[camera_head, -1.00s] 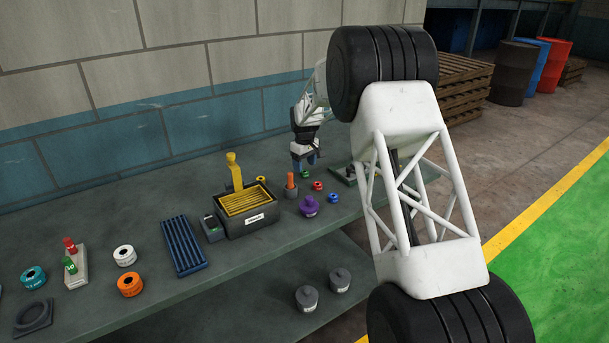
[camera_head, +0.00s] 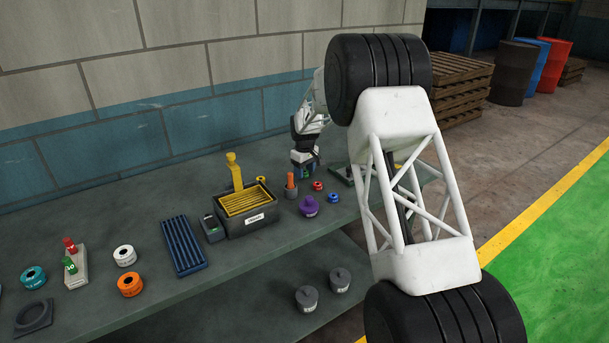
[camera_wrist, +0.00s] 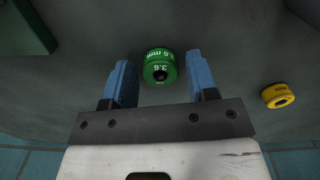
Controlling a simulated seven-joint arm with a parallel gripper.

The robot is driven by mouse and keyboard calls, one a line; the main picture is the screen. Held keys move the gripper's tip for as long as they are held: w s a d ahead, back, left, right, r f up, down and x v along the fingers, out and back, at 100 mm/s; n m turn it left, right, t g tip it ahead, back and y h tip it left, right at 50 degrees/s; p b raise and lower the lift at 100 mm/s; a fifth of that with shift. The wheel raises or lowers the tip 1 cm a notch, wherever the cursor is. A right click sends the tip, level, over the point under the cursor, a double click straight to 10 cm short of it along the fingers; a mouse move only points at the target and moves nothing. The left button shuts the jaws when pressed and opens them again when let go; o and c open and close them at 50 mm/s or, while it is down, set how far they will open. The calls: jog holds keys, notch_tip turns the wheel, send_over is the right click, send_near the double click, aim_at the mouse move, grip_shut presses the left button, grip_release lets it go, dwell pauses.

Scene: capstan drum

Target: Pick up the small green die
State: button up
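The small green die (camera_wrist: 160,68), a short round piece marked 3.6 mm with a dark hole, is on the grey bench. In the wrist view it lies between the two blue fingers of my gripper (camera_wrist: 159,62), with a gap on each side. My gripper is open and low over the bench. In the head view, my gripper (camera_head: 303,171) is at the far part of the bench, and its fingers partly hide the green die (camera_head: 307,174).
A yellow die (camera_wrist: 278,95) lies right of my gripper in the wrist view. In the head view, an orange-topped peg (camera_head: 291,180), a red die (camera_head: 317,186), a blue die (camera_head: 333,197) and a purple piece (camera_head: 308,206) stand close by. A dark bin (camera_head: 248,222) is further left.

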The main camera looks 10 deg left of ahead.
aim_at(305, 172)
jog(key=c, duration=0.8)
jog(key=shift+r, duration=0.15)
jog(key=shift+r, duration=1.5)
jog(key=shift+s+r, duration=0.2)
jog(key=s+d, duration=0.2)
jog(key=s, duration=0.2)
jog(key=s+d+r, duration=0.1)
jog(key=s+d, duration=0.1)
jog(key=s, duration=0.3)
jog(key=s+d, duration=0.2)
jog(key=s, duration=0.3)
jog(key=shift+s+r, duration=0.15)
jog(key=shift+s, duration=0.05)
